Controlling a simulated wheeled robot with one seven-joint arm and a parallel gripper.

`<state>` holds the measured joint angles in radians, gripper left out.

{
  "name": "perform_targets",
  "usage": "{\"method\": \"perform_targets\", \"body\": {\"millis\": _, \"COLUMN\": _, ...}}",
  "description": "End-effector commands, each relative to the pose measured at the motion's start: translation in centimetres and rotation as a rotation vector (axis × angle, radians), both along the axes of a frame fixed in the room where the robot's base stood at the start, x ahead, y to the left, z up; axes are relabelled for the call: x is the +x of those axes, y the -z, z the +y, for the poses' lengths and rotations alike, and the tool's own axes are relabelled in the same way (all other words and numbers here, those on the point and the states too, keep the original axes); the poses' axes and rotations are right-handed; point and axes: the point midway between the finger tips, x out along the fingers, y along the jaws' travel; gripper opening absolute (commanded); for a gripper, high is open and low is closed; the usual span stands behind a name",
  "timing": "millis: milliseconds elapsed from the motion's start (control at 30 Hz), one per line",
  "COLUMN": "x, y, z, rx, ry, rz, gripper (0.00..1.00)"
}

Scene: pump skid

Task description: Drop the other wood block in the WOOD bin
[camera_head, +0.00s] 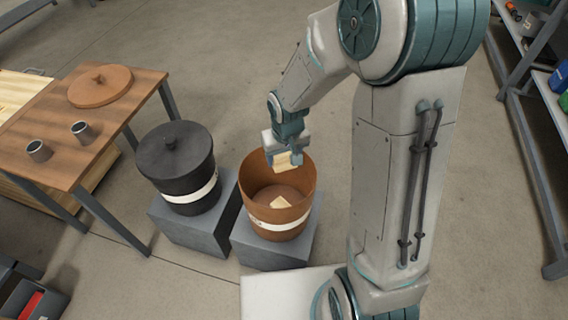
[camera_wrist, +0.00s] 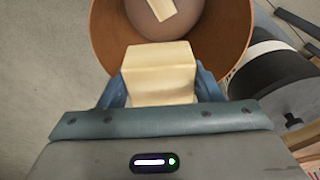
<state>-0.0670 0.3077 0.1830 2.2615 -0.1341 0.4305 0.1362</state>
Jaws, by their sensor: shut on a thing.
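My gripper (camera_head: 284,158) is shut on a pale wood block (camera_head: 285,163) and holds it over the open brown bin (camera_head: 262,213). In the wrist view the held block (camera_wrist: 160,72) sits between the two fingers, with the brown bin's rim (camera_wrist: 236,50) around and beyond it. Another pale wood block (camera_head: 281,202) lies inside the brown bin; it also shows in the wrist view (camera_wrist: 162,8). The bin has a white label band, but its writing is too small to read. It stands on a grey plinth.
A black bin (camera_head: 177,165) with its lid on stands on a grey plinth just left of the brown bin. A wooden table (camera_head: 75,125) at the left holds a round brown lid (camera_head: 100,86) and two grey metal cups (camera_head: 83,132). Shelving (camera_head: 535,110) stands at the right.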

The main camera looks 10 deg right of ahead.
Motion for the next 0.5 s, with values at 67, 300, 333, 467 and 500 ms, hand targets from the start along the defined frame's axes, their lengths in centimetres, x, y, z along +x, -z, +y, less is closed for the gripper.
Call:
{"method": "perform_targets", "body": {"millis": 67, "x": -0.1, "y": 0.2, "z": 0.1, "rx": -0.001, "ry": -0.004, "rz": -0.002, "gripper": 0.36}}
{"method": "perform_targets", "body": {"millis": 300, "x": -0.1, "y": 1.6, "z": 0.1, "rx": -0.003, "ry": -0.004, "rz": 0.000, "gripper": 0.36}}
{"method": "perform_targets", "body": {"millis": 333, "x": -0.1, "y": 2.0, "z": 0.1, "rx": -0.003, "ry": -0.004, "rz": 0.000, "gripper": 0.36}}
{"method": "perform_targets", "body": {"millis": 467, "x": -0.1, "y": 3.6, "z": 0.1, "rx": -0.003, "ry": -0.004, "rz": 0.001, "gripper": 0.36}}
{"method": "perform_targets", "body": {"millis": 500, "x": -0.1, "y": 4.1, "z": 0.1, "rx": -0.003, "ry": -0.004, "rz": 0.001, "gripper": 0.36}}
